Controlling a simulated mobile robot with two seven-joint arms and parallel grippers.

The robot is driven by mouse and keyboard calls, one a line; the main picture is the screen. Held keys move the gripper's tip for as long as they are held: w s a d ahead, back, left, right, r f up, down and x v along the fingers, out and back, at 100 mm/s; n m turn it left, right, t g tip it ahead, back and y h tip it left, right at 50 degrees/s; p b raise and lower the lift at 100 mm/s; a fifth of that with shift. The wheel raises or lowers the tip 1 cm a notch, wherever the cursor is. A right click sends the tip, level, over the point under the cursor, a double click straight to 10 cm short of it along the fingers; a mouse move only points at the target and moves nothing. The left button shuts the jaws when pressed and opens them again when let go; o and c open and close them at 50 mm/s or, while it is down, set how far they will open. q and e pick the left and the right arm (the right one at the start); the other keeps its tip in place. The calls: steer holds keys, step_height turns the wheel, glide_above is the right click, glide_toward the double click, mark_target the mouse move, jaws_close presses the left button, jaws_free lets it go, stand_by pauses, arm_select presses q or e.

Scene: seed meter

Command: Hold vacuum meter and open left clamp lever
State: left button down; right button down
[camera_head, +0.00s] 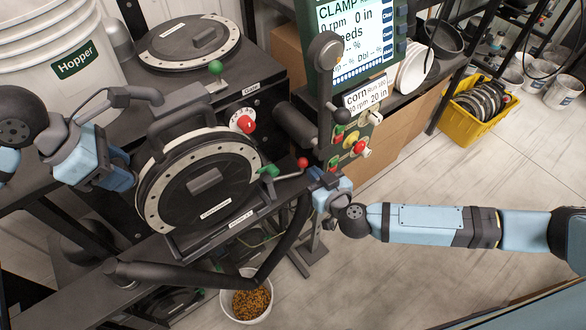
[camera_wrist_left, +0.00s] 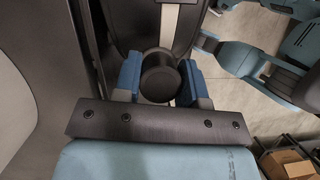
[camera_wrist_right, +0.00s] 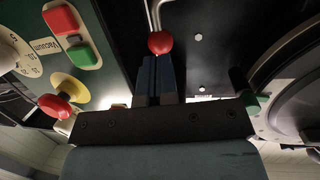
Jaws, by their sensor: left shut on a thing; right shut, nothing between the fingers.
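The vacuum meter (camera_head: 203,182), a round black disc with a pale rim and dark handles, sits on the stand. My left gripper (camera_head: 128,178) is at its left side, shut on a dark, rounded meter handle, which shows between the fingers in the left wrist view (camera_wrist_left: 158,75). A lever with a red ball (camera_head: 302,162) is right of the meter. My right gripper (camera_head: 322,180) is shut and empty just below that ball. In the right wrist view, the red ball (camera_wrist_right: 160,42) is at the closed fingertips; contact is unclear. I cannot tell which lever is the left clamp.
A green knob (camera_head: 267,172) is between meter and red ball. A second disc (camera_head: 190,42) and green-ball lever (camera_head: 215,67) stand behind. A control panel (camera_head: 357,100) with screen is at the back. A seed bucket (camera_head: 228,305) stands below. Open floor (camera_head: 440,175) lies right.

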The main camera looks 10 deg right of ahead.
steer(key=v, duration=1.2)
steer(key=shift+a, duration=0.2)
arm_select(q)
steer(key=c, duration=0.6)
jaws_free()
steer(key=b+v, duration=0.2)
steer(key=v, duration=1.2)
arm_select(e)
step_height(320, 180, down, 2)
steer(key=shift+f, duration=0.1)
steer(key=shift+s, duration=0.1)
